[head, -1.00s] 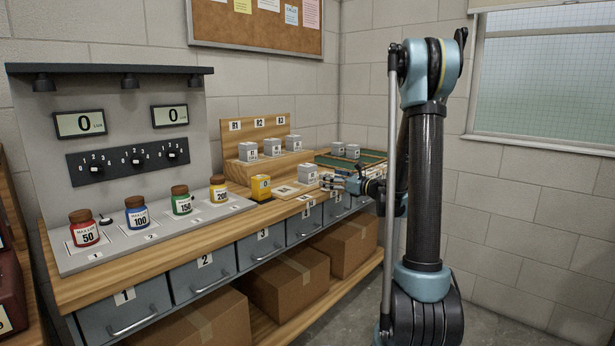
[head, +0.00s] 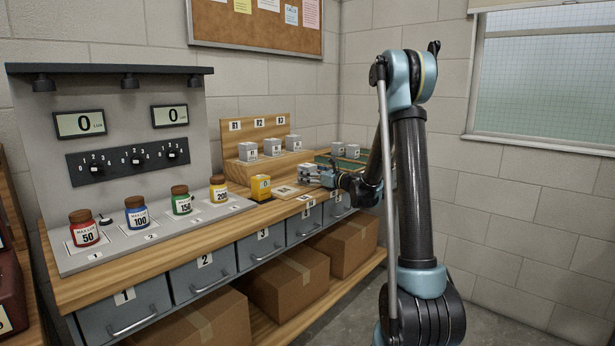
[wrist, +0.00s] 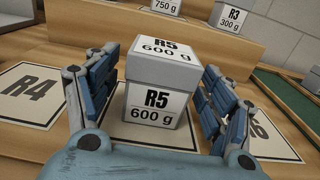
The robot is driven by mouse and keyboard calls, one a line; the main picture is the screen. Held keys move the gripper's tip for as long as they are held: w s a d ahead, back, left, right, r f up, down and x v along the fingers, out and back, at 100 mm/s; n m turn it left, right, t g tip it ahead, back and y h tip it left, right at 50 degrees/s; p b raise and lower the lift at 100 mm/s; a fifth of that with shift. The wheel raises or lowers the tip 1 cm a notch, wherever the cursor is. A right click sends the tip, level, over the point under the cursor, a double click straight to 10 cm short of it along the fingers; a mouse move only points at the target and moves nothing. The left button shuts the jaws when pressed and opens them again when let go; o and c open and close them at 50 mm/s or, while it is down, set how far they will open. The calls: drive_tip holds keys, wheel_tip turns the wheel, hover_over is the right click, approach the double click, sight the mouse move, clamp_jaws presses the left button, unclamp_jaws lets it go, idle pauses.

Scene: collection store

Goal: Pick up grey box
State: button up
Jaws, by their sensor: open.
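A grey box (wrist: 160,65) labelled R5, 600 g stands upright on a mat in the wrist view. My gripper (wrist: 163,105) is open, with one blue finger on each side of the box. Small gaps show between the fingers and the box, so it is not clamped. In the head view the same grey box (head: 308,170) sits on the bench at my gripper (head: 326,176), partly covered by the fingers. More grey boxes (head: 271,147) stand on the wooden step behind, one labelled R3, 300 g (wrist: 232,17) in the wrist view.
An R4 mat (wrist: 28,90) lies bare to the left. A yellow block (head: 260,188) stands left of it on the bench. A green-lined tray (wrist: 285,105) is at the right. Jars, including a red one (head: 84,229), stand further left.

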drive_tip(key=shift+w+a, duration=0.45)
drive_tip(key=shift+a, duration=0.15)
drive_tip(key=c, duration=1.7)
drive_tip(key=shift+o, duration=0.2)
